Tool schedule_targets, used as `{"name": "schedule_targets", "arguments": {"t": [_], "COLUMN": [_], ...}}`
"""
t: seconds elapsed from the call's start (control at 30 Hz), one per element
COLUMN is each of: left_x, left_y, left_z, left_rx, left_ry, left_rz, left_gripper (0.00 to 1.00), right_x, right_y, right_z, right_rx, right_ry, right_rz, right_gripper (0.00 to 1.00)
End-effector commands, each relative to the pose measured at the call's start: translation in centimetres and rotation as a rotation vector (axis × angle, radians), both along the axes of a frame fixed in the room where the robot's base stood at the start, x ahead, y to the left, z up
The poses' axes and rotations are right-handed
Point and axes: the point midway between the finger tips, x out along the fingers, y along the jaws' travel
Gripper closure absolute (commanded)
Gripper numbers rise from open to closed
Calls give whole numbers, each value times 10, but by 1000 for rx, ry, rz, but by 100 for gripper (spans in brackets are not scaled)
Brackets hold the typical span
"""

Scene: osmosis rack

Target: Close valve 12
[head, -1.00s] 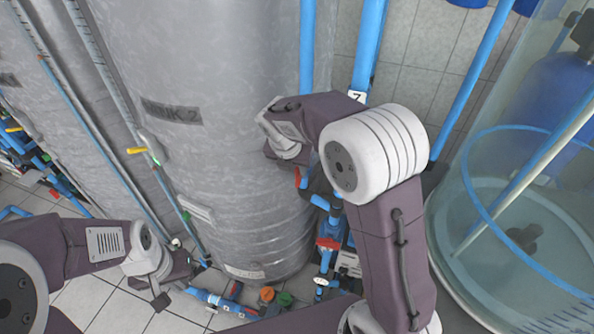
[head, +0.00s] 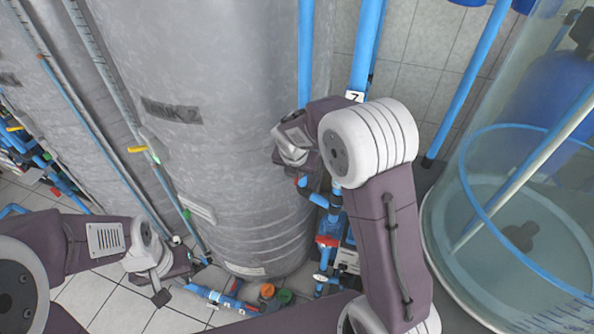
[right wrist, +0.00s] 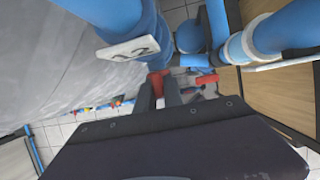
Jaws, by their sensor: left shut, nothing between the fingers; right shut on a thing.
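A red valve handle (right wrist: 156,84) sits between the dark fingers of my right gripper (right wrist: 165,92) in the right wrist view. The fingers are shut on it. A white tag (right wrist: 128,48) with digits hangs on the blue pipe beside it; its number is hard to read. The right fingertips are hidden there. My left gripper (head: 161,297) is shut and empty at the lower left, above the floor.
The large grey tank (head: 230,90) stands close to the left of my right arm. A clear cylinder (head: 450,205) stands at the right. More blue pipes and a red-handled valve (head: 327,241) lie below the wrist. Orange (head: 267,290) and green (head: 285,296) knobs are near the floor.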

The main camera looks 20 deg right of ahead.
Motion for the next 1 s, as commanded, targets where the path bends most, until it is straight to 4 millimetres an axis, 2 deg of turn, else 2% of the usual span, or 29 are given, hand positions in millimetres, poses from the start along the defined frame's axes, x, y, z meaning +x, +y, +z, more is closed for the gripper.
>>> {"name": "schedule_targets", "arguments": {"t": [0.1, 0.2, 0.57, 0.6, 0.67, 1.0], "left_x": [0, 0, 0, 0, 0, 0], "left_y": [0, 0, 0, 0, 0, 0], "left_z": [15, 22, 21, 21, 21, 21], "left_rx": [0, 0, 0, 0, 0, 0], "left_ry": [0, 0, 0, 0, 0, 0], "left_rz": [0, 0, 0, 0, 0, 0], "left_gripper": [100, 100, 100, 100, 100, 100], "right_x": [-3, -3, -2, -2, -2, -3], "right_y": [-1, -2, -2, -2, -2, -2], "right_z": [4, 2, -1, 0, 0, 3], "right_rx": [76, 116, 136, 136, 136, 134], "right_ry": [-43, -72, -93, -93, -93, -94], "right_rz": [-1, 0, -2, -2, -2, -2], "right_gripper": [100, 100, 100, 80, 66, 66]}}
